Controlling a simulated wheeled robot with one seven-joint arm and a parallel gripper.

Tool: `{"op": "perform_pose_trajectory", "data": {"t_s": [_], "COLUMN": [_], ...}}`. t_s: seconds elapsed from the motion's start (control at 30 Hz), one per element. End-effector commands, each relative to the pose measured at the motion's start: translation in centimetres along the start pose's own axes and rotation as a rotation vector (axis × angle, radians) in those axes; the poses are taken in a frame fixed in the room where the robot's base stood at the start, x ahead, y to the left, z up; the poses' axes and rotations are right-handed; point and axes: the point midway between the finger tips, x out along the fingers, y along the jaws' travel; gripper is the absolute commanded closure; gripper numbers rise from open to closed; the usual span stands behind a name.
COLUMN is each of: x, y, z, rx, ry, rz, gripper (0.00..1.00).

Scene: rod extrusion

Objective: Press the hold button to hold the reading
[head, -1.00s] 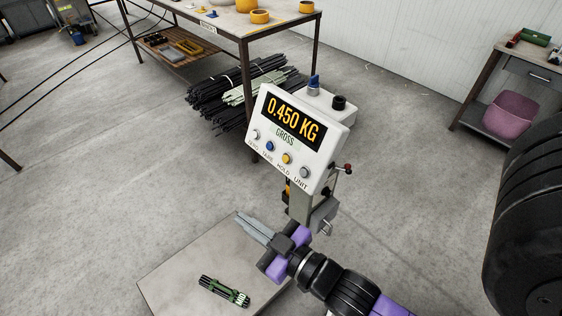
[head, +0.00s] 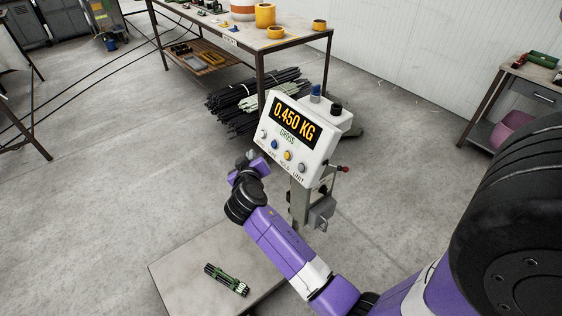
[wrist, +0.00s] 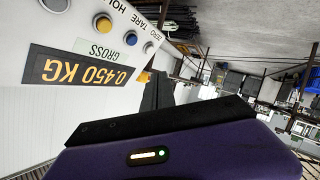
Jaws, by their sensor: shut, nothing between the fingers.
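The scale's white indicator head (head: 318,152) reads 0.450 KG, GROSS, in the head view. Below its display is a row of buttons: white zero, blue tare (head: 273,145), yellow hold (head: 287,155) and grey unit (head: 302,168). In the wrist view the panel appears upside down, with the yellow hold button (wrist: 102,23) near the top. My gripper (head: 250,157) is left of the panel, beside its zero and tare end, away from the hold button. Its dark fingers (wrist: 158,85) are shut and empty, though the tips are hard to make out in the head view.
The scale platform (head: 185,265) carries a bundle of dark green rods (head: 227,280). A worktable (head: 245,42) with yellow rings stands behind, with black rods beneath it. A small bench (head: 540,75) stands at right.

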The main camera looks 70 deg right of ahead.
Motion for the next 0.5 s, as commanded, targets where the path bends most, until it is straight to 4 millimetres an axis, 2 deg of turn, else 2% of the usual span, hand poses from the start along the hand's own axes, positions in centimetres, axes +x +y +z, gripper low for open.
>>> {"op": "perform_pose_trajectory", "data": {"t_s": [0.1, 0.2, 0.5], "x": [0.1, 0.0, -0.1], "y": [0.9, 1.3, 1.3], "z": [1.7, 2.2, 2.2], "rx": [0.005, 0.02, 0.03], "ry": [-0.054, -0.075, -0.076], "rz": [0.047, 0.063, 0.062], "gripper": [1.0, 1.0, 1.0]}}
